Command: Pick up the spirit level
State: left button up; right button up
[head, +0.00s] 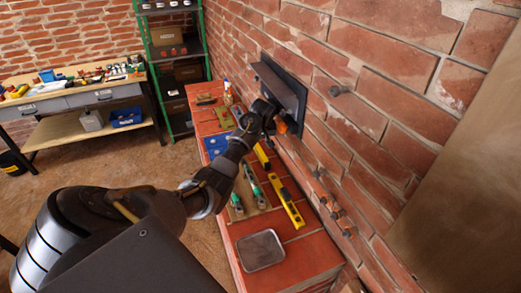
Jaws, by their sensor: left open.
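The yellow and black spirit level (292,212) lies on the red brick ledge along the wall, near the ledge's wall side. Another yellow stretch (261,156) shows farther along the same line; I cannot tell if it is part of the level. My left arm reaches across the picture from the lower left. My left gripper (279,122) is open, near the wall and beyond the level, close to a dark wall-mounted plate (283,83). It is apart from the near part of the level. My right gripper is not in view.
Green-handled tools (254,185) lie left of the level. A grey metal tray (261,250) lies at the ledge's near end. Hooks or pegs (335,208) stick out from the brick wall. A workbench (75,100) and green shelving (178,60) stand behind.

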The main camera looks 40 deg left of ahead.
aim_at(258, 147)
pick_arm(q)
jog(key=shift+a+f, duration=0.2)
jog(key=shift+f, duration=0.3)
jog(key=shift+w+a+f, duration=0.1)
jog(key=shift+w+f, duration=0.1)
jog(key=p+x, duration=0.1)
jog(key=x, duration=0.2)
jog(key=shift+w+f, duration=0.15)
jog(key=shift+f, duration=0.2)
jog(key=shift+w+a+f, duration=0.15)
jog(key=shift+a+f, duration=0.1)
jog(key=shift+f, duration=0.35)
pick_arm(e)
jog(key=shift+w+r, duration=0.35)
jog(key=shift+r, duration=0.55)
pick_arm(q)
grip_shut()
